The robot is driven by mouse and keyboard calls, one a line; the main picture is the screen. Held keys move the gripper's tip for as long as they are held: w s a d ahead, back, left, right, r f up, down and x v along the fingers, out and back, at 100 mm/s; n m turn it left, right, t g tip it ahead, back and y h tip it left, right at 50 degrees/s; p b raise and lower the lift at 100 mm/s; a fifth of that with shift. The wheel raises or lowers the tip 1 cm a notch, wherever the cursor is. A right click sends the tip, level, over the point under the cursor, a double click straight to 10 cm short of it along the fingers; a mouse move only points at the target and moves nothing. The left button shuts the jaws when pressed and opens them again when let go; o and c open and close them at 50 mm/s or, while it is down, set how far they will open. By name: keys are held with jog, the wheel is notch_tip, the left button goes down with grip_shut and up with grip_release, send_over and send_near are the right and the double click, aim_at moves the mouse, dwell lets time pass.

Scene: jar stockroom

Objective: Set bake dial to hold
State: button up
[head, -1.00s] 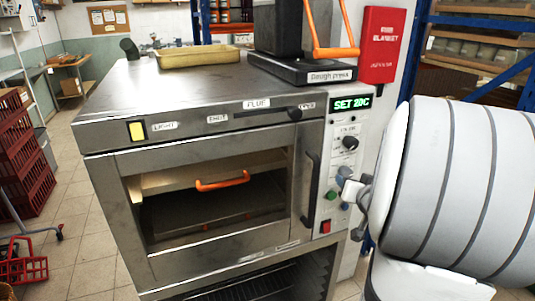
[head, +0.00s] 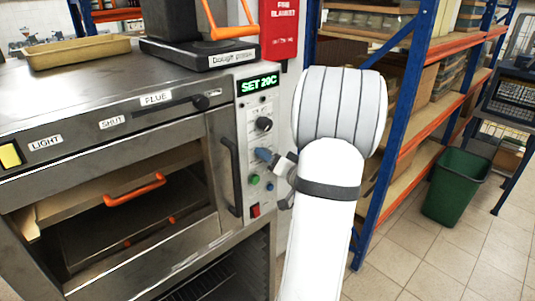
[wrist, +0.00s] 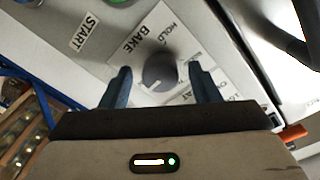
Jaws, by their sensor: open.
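The bake dial (wrist: 160,70) is a dark round knob on the oven's pale control panel (wrist: 72,62). It sits between my gripper's two blue fingers (wrist: 160,78) in the wrist view, with a gap on each side. A BAKE label is beside it, and a HOLD label (wrist: 173,38) is above it in the picture. The display (head: 258,84) reads SET 20C.
The oven's black door handle (head: 231,175) is left of my gripper. Green (head: 254,179) and red (head: 255,210) buttons are below. Blue-framed shelving (head: 400,130) stands to the right, with a green bin (head: 457,187) and open floor nearby.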

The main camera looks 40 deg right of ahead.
jog(key=shift+w, duration=0.4)
jog(key=shift+c, duration=0.4)
jog(key=c, duration=0.9)
